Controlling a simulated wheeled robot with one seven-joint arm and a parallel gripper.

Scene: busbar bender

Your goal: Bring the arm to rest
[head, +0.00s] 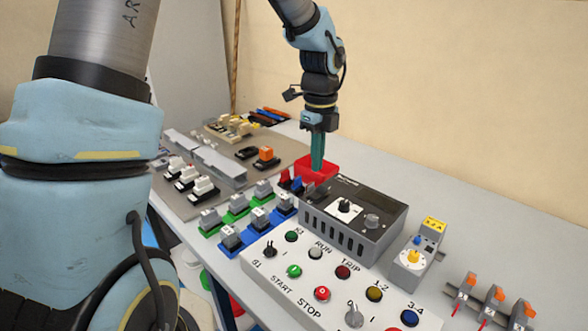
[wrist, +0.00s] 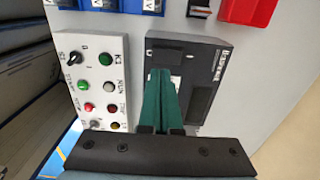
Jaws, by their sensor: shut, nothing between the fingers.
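My gripper (head: 317,150) points straight down over the bench in the head view, its green fingers together with nothing between them. In that picture the fingers overlap the red bin (head: 312,170) behind the grey control unit. In the wrist view my gripper (wrist: 163,78) is in front of the dark face of the control unit (wrist: 205,60); whether it touches anything cannot be told. My arm reaches down from the top of the head view.
A white button panel (head: 325,285) stands at the front, beside the grey control unit (head: 375,232). Green and blue terminal blocks (head: 240,222) lie left of it. Orange-levered parts (head: 495,300) stand at right. Bare bench (head: 470,225) shows at the right rear.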

